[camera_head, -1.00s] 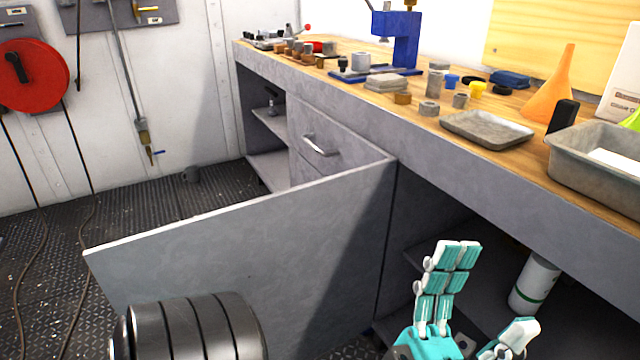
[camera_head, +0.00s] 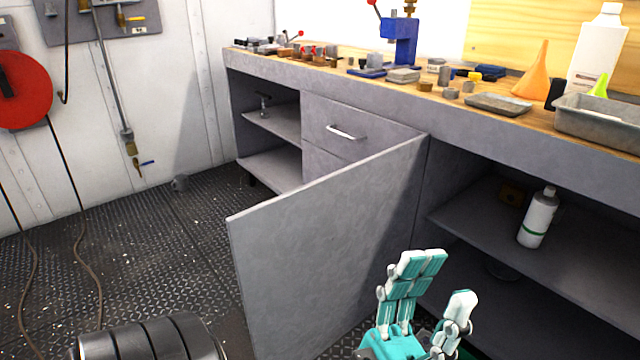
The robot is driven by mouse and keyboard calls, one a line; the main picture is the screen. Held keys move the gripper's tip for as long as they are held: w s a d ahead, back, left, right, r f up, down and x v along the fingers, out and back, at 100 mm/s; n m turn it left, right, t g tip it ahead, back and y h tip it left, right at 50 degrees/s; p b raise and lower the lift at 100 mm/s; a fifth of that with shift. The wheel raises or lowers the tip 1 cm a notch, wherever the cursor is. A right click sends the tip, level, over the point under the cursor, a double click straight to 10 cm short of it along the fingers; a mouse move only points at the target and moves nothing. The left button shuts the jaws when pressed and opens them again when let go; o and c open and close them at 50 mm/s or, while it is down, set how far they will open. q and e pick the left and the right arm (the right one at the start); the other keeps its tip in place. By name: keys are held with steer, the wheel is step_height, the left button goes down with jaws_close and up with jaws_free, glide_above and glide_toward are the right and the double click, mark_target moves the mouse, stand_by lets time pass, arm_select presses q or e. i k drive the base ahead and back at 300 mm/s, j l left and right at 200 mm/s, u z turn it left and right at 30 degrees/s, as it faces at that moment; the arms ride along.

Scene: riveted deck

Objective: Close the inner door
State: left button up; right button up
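The inner door (camera_head: 320,240) is a plain grey panel standing open, jutting out from the workbench cabinet (camera_head: 520,140) toward the lower left. Its far vertical edge meets the cabinet front beside the drawer, and its near edge is free. My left gripper (camera_head: 442,281), teal and white, is at the bottom, in front of the lower right part of the door. Its fingers are spread apart with nothing between them. I cannot tell whether it touches the door. My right gripper is not in view.
The open compartment right of the door has shelves with a white bottle (camera_head: 538,217). A drawer with a silver handle (camera_head: 345,132) is behind the door. The benchtop carries a blue press (camera_head: 401,38), an orange funnel (camera_head: 532,70) and a grey tray (camera_head: 600,122).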

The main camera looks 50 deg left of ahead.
mark_target(311, 259)
steer(key=k+j+z, duration=0.1)
steer(key=k+j, duration=0.25)
steer(key=j, duration=0.15)
steer(key=k+j+z, duration=0.1)
steer(key=k+j, duration=0.3)
steer(key=j+z, duration=0.25)
steer(key=j, duration=1.8)
steer(key=j+z, duration=0.35)
steer(key=j, duration=0.15)
steer(key=k+j+z, duration=0.1)
steer(key=j+z, duration=0.25)
steer(key=l, duration=0.1)
